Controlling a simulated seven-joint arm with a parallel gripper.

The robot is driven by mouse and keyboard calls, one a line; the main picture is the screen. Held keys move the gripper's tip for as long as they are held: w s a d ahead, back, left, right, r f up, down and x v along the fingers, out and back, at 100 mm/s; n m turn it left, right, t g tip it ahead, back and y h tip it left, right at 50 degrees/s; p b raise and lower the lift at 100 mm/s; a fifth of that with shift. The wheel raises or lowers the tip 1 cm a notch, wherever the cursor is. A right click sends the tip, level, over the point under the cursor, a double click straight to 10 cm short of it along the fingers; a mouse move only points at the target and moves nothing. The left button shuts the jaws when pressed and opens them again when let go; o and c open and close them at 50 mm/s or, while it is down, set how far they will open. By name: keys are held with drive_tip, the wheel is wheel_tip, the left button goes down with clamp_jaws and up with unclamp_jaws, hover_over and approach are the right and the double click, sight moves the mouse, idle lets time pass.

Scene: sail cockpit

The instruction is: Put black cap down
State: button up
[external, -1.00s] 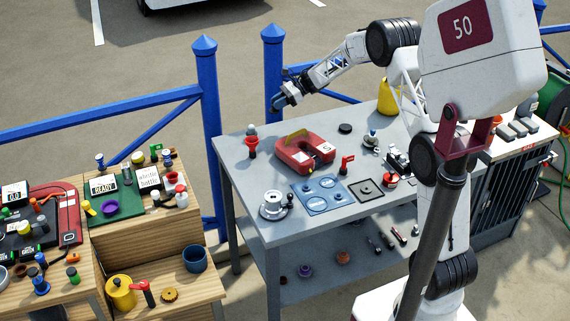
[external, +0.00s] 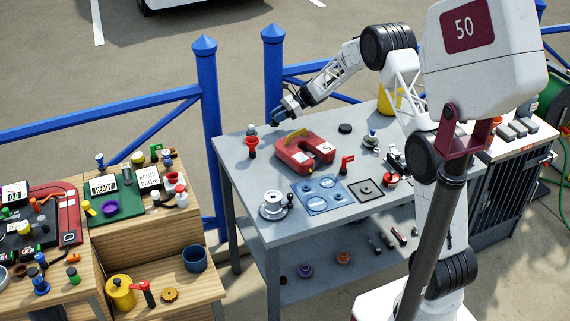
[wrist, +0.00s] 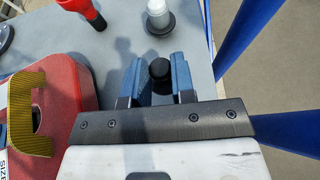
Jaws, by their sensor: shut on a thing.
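The black cap (wrist: 160,68) shows as a small dark round piece between the blue fingers of my gripper (wrist: 157,79) in the wrist view. The fingers are shut on it. The cap cannot be made out there. Whether it touches the tabletop is not clear.
The red block (external: 305,153) stands close beside my gripper. A red funnel-like piece (external: 252,147) and a pale cylinder on a grey base (wrist: 158,16) stand nearby. A blue fence (external: 272,75) runs behind the table. A black disc (external: 345,128) lies farther right.

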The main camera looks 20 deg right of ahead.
drive_tip(key=shift+f, duration=1.9)
drive_tip(key=o, duration=0.9)
drive_tip(key=shift+f, duration=0.1)
drive_tip(key=v, duration=1.2)
drive_tip(key=shift+r, duration=0.25)
